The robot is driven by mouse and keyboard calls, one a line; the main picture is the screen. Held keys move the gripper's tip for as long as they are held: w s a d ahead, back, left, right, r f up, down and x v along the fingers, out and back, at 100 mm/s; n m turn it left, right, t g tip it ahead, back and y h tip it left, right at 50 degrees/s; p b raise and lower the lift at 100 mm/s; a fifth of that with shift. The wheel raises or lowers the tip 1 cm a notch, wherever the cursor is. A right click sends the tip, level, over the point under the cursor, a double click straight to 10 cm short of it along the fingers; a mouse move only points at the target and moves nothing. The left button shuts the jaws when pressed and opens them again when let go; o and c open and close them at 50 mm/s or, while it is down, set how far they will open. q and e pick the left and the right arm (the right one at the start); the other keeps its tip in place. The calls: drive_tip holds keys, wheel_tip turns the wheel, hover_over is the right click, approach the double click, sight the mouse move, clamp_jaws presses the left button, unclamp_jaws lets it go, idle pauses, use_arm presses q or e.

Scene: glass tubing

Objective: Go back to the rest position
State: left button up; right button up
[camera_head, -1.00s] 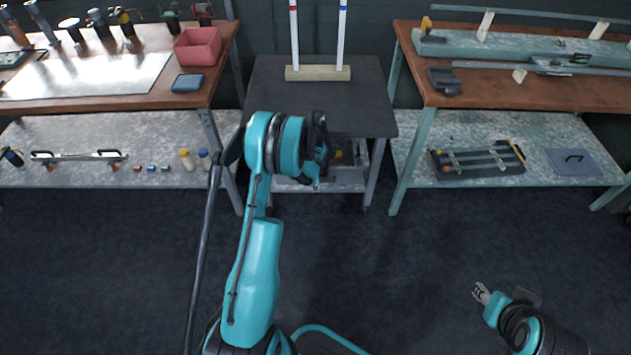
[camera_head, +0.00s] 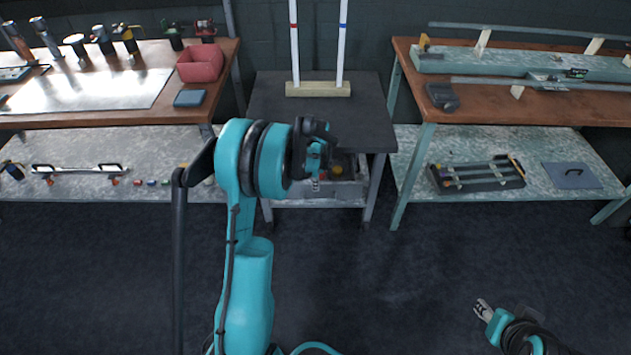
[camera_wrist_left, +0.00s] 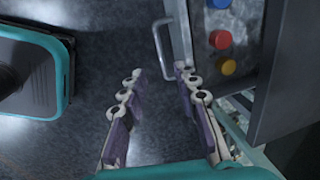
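Two white tubes, one with a red band (camera_head: 294,27) and one with a blue band (camera_head: 343,26), stand upright in a wooden block (camera_head: 318,90) on the cart.
A left bench (camera_head: 110,118) holds a red bin (camera_head: 199,64). A right bench (camera_head: 520,108) holds a long teal rail (camera_head: 520,63). The front floor is open.

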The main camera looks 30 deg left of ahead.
use_arm(q)
drive_tip(key=s+d+r+n+t, duration=0.1)
drive_tip(key=s+d+r+n, duration=0.2)
drive_tip(key=s+d+r, duration=0.3)
drive_tip(key=s+d+r+n+t, duration=0.1)
drive_tip(key=s+d+r+n, duration=0.15)
drive_tip(key=d+r, duration=0.45)
drive_tip(key=s+d+r+n+t, duration=0.1)
drive_tip(key=s+d+r+n, duration=0.1)
drive_tip(key=s, duration=0.5)
drive_tip(key=s+d+r+n+t+h, duration=0.1)
drive_tip(key=s+d+n, duration=0.3)
drive_tip(key=s, duration=0.4)
drive_tip(key=shift+s+d+r+t, duration=0.15)
drive_tip(key=shift+d+r+t, duration=0.3)
drive_tip(key=shift+t, duration=0.25)
